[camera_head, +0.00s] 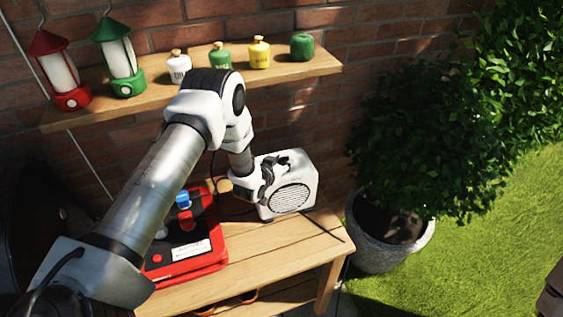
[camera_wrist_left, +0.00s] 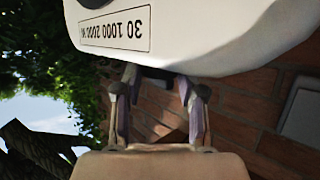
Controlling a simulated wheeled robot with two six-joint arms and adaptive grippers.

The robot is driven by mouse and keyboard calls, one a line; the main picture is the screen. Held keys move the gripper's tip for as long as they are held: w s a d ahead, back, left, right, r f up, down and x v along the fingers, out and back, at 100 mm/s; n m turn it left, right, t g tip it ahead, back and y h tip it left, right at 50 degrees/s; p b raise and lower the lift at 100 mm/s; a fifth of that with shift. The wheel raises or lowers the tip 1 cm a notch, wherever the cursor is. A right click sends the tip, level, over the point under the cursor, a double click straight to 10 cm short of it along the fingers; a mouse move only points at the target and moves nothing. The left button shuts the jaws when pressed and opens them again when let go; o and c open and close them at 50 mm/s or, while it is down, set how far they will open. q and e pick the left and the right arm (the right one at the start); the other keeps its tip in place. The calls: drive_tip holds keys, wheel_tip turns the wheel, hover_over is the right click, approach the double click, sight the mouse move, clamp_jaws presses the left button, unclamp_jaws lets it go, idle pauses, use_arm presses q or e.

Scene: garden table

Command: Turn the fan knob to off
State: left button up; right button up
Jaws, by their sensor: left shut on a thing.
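The white fan (camera_head: 293,200) with a round front grille stands at the back right of the wooden table. Its white body also fills the top of the left wrist view (camera_wrist_left: 200,45), with an upside-down label (camera_wrist_left: 115,36) bearing numbers. My left gripper (camera_head: 268,180) is at the fan's left upper side, partly hidden by my wrist. In the left wrist view its two fingers (camera_wrist_left: 156,90) are shut on a small dark part at the fan's edge, seemingly the knob (camera_wrist_left: 156,75). The knob's setting is not visible. My right gripper is not in view.
A red-and-black device (camera_head: 190,240) with a blue part lies left of the fan. A shelf (camera_head: 145,95) above holds two lanterns and several small canisters. A potted bush (camera_head: 385,235) stands right of the table (camera_head: 270,262). The table's front right is clear.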

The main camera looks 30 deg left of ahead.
use_arm(q)
drive_tip(key=o, duration=1.1)
drive_tip(key=shift+s+d+f, duration=0.1)
drive_tip(key=shift+f, duration=0.05)
drive_tip(key=shift+o, duration=0.2)
drive_tip(key=v, duration=1.2)
drive_tip(key=shift+d, duration=0.1)
